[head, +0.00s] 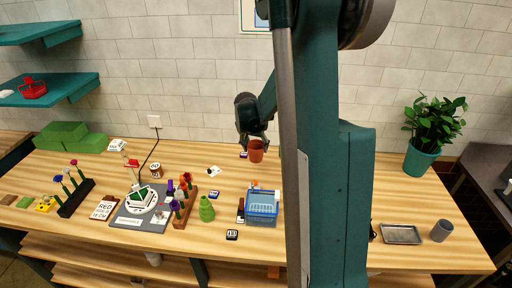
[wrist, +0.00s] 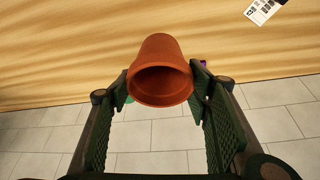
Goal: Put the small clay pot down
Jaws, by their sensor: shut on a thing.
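The small clay pot (head: 256,152) is reddish-brown and sits at the back of the wooden table, below my gripper (head: 254,136) in the head view. In the wrist view the clay pot (wrist: 161,72) is between the two dark green finger pads of my gripper (wrist: 160,84), with its open rim toward the camera. My gripper is shut on the pot. The pot looks empty, though its inside is dark. I cannot tell whether its base touches the table.
A blue basket (head: 262,208), a green vase (head: 206,210) and a wooden flower rack (head: 184,208) stand in front. A teal planter (head: 421,160) stands far right. My arm hides part of the table.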

